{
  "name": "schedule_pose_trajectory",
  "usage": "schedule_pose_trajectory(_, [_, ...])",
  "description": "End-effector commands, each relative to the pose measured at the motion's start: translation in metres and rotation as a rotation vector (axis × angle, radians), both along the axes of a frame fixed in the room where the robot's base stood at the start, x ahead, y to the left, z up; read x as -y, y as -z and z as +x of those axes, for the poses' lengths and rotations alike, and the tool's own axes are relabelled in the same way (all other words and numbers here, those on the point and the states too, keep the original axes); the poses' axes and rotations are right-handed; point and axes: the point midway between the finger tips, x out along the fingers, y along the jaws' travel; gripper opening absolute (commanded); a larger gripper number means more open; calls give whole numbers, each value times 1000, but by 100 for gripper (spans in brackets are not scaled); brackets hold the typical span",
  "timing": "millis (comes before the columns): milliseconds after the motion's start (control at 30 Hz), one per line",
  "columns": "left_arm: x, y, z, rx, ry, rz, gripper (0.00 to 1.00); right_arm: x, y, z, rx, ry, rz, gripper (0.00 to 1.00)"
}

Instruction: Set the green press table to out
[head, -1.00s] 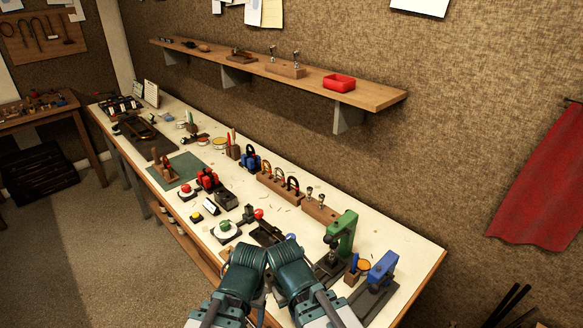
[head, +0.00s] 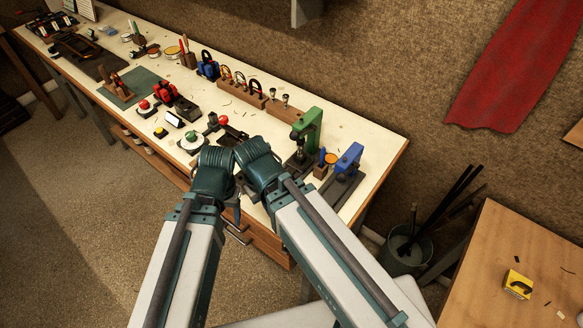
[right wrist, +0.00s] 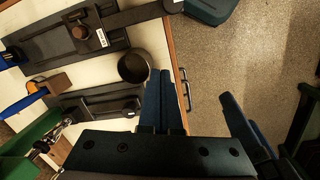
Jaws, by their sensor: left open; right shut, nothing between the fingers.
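The green press (head: 311,128) stands at the near right end of the white bench, on a dark flat base (head: 298,165). In the right wrist view its green body (right wrist: 28,145) is at the lower left, with a long dark slab (right wrist: 95,106) extending from it toward the bench edge. I cannot tell how far out its table is. My left gripper (head: 236,215) is open at the bench's front edge, partly hidden by my arms. My right gripper (right wrist: 166,80) is shut and empty above that edge, beside the slab; in the head view it is mostly hidden.
A blue press (head: 348,160) stands right of the green one. A wooden block with a blue tool (head: 321,166) stands between them. A grey round cup (right wrist: 135,66) sits near the bench edge. A bucket of rods (head: 408,248) and a wooden table (head: 520,250) are at right.

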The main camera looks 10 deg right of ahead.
Motion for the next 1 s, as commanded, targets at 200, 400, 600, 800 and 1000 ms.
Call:
schedule_pose_trajectory(200, [0,0,0,0,0,0,64,0,0,0,0,0,0,0])
schedule_pose_trajectory(400, [0,0,0,0,0,0,64,0,0,0,0,0,0,0])
schedule_pose_trajectory(600, [0,-14,0,0,-1,0,64,0,-14,13,7,52,9,25])
schedule_pose_trajectory(800, [0,-65,0,0,-6,-1,64,8,-64,72,37,359,54,61])
schedule_pose_trajectory(1000, [0,-92,0,0,-10,-2,64,19,-91,110,55,598,89,64])
